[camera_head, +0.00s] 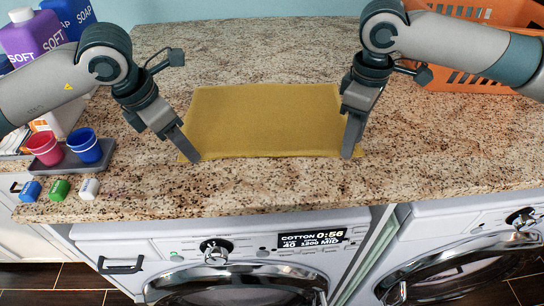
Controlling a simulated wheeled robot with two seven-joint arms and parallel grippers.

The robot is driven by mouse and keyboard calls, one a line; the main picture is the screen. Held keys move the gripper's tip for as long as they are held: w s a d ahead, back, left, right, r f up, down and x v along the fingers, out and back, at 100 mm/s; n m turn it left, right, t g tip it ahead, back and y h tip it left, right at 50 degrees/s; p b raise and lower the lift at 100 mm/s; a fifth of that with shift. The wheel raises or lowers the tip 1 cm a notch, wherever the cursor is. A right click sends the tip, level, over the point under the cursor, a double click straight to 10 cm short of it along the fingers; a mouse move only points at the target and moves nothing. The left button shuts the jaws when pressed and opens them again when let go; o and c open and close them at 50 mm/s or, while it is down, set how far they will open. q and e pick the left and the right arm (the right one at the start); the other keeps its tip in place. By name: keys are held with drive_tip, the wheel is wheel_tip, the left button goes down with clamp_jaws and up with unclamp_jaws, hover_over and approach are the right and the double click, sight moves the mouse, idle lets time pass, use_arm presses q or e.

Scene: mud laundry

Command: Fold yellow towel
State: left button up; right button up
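The yellow towel (265,120) lies flat as a wide rectangle on the granite countertop, its near edge close to the counter's front. My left gripper (191,157) points down at the towel's near left corner, its tip touching or just above it. My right gripper (348,154) points down at the near right corner in the same way. Each gripper's fingers overlap from this angle, so the gap between them is hidden. I cannot tell whether either one pinches the cloth.
An orange basket (470,80) stands at the back right. A purple bottle (38,45), a blue soap box (70,14) and a tray with red (44,148) and blue (84,145) cups stand left. Small colored capsules (59,189) lie in front. Counter (250,185) around the towel is clear.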

use_arm(q)
drive_tip(key=shift+f, duration=0.15)
use_arm(e)
drive_tip(key=shift+f, duration=0.2)
use_arm(q)
clamp_jaws()
use_arm(e)
clamp_jaws()
drive_tip(key=shift+r, duration=0.1)
